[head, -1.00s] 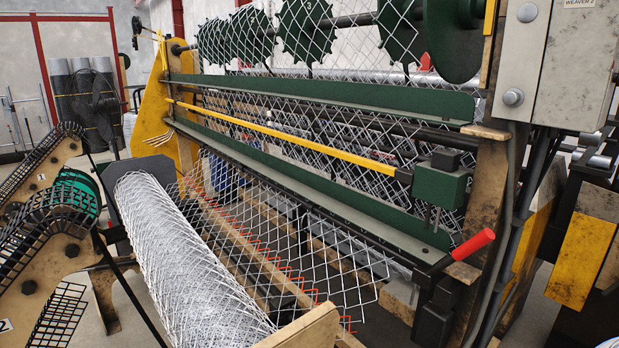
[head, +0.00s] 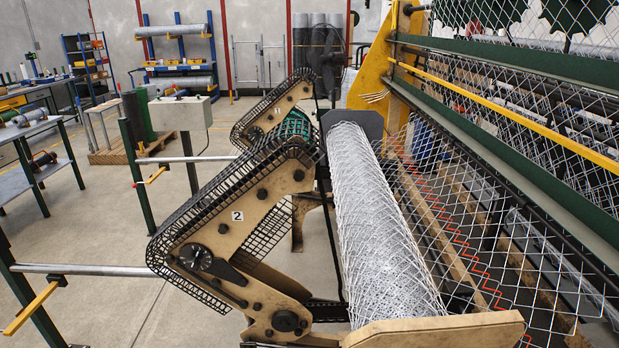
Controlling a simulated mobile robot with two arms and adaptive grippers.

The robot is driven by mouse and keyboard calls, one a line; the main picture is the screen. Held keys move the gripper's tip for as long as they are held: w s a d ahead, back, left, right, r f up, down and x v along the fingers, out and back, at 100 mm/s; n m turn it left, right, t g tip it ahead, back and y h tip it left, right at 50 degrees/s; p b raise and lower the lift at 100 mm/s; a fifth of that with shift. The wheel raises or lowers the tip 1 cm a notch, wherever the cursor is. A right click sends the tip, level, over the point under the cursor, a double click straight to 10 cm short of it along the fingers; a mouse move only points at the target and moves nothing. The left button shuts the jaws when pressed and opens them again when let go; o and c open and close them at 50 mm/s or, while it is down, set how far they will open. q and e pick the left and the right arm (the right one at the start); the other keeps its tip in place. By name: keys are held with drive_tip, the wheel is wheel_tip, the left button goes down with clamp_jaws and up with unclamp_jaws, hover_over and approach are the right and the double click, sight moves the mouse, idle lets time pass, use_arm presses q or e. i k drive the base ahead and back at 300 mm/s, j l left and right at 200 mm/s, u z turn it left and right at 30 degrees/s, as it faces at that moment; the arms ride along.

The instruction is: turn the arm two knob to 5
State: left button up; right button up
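The tan arm labelled 2 (head: 275,210) stands left of the wire mesh roll in the head view. A dark round knob (head: 196,257) with a spoked face sits at its lower left elbow. Its setting is too small to read. Another dark round part (head: 286,320) sits lower on the same arm, near the picture's bottom. A second tan arm (head: 268,112) of the same shape stands behind. Neither of my grippers shows in this view.
The mesh roll (head: 380,235) and the weaver's green rails (head: 500,165) fill the right side. Green posts with metal bars (head: 85,269) stand at left. A grey control box (head: 180,113) stands behind. Open concrete floor (head: 90,240) lies at left.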

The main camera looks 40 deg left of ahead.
sight(192, 264)
drive_tip(key=u, duration=1.65)
